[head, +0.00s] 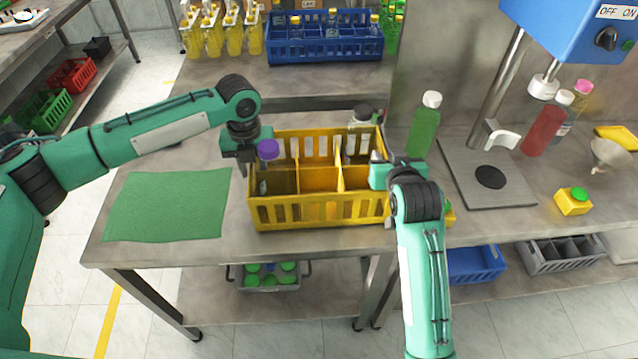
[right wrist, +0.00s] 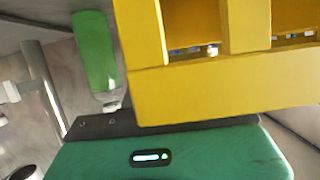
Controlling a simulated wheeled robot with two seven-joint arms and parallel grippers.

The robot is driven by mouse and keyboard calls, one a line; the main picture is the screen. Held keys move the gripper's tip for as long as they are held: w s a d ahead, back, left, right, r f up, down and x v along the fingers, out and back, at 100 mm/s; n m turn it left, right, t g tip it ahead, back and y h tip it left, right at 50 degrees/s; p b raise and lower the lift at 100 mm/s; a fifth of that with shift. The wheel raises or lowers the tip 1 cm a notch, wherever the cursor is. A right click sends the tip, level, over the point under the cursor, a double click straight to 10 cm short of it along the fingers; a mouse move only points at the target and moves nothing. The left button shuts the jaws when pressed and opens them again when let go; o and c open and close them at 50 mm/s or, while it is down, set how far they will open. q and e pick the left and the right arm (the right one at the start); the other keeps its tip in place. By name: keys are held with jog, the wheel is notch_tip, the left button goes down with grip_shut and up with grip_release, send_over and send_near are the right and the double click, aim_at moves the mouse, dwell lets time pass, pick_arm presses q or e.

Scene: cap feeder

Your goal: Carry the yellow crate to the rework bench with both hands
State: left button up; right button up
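The yellow crate (head: 322,213) stands upright on the steel table in the middle of the head view. It has several compartments. My left gripper (head: 243,166) points down at the crate's left wall. My right gripper (head: 378,172) is at the right wall. In the right wrist view the crate's yellow side (right wrist: 215,95) lies close against my gripper. The fingertips of both grippers are largely hidden, so their grip is unclear.
A green mat (head: 168,205) lies left of the crate. Right of it are a green bottle (head: 424,128) and a blue press (head: 575,35) on a steel base. A blue crate of bottles (head: 322,51) stands behind. A grey bin (head: 268,284) is on the shelf below.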

pick_arm(q)
grip_shut()
pick_arm(e)
grip_shut()
pick_arm(q)
jog(key=shift+r, duration=0.15)
dwell(1.0)
